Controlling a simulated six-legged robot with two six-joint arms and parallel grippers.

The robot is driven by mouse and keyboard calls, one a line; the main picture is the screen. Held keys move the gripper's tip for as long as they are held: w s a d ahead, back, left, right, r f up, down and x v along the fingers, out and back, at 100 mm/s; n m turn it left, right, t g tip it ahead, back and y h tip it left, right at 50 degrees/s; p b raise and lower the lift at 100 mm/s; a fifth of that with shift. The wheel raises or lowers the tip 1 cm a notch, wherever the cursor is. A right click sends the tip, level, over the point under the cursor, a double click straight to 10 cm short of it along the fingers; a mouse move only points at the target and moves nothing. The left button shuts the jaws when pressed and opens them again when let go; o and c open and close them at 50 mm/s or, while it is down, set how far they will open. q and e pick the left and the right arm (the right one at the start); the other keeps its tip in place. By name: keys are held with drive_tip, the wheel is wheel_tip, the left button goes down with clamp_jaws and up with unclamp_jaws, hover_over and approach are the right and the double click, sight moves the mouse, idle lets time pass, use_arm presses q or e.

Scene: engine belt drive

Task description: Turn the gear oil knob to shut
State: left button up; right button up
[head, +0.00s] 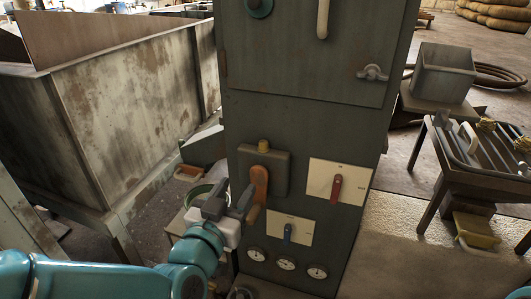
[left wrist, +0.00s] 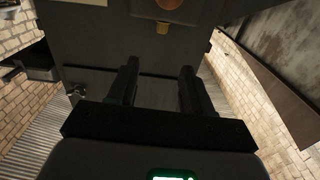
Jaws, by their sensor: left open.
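The dark green cabinet (head: 315,120) carries two knobs on white plates. A red knob (head: 337,188) points about upright on the upper right plate (head: 318,180). A blue knob (head: 288,232), also about upright, is on the lower plate (head: 299,234). The lettering is too small to read, so I cannot tell which is the gear oil knob. My left gripper (head: 238,205) is open and empty, left of the blue knob and by the lower end of an orange lever (head: 259,182). In the left wrist view its fingers (left wrist: 158,80) are apart, with neither knob showing. My right gripper is not in view.
Several round gauges (head: 286,264) sit below the plates. A grey box with a brass cap (head: 263,146) bears the orange lever; the cap also shows in the left wrist view (left wrist: 162,28). A rusty metal bin (head: 130,110) stands left, a slatted bench (head: 475,150) right.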

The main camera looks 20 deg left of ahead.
sight(262, 146)
use_arm(q)
drive_tip(key=w+p, duration=1.1)
drive_tip(key=w, duration=0.5)
drive_tip(key=shift+w+f, duration=0.1)
drive_tip(key=shift+w, duration=0.05)
clamp_jaws()
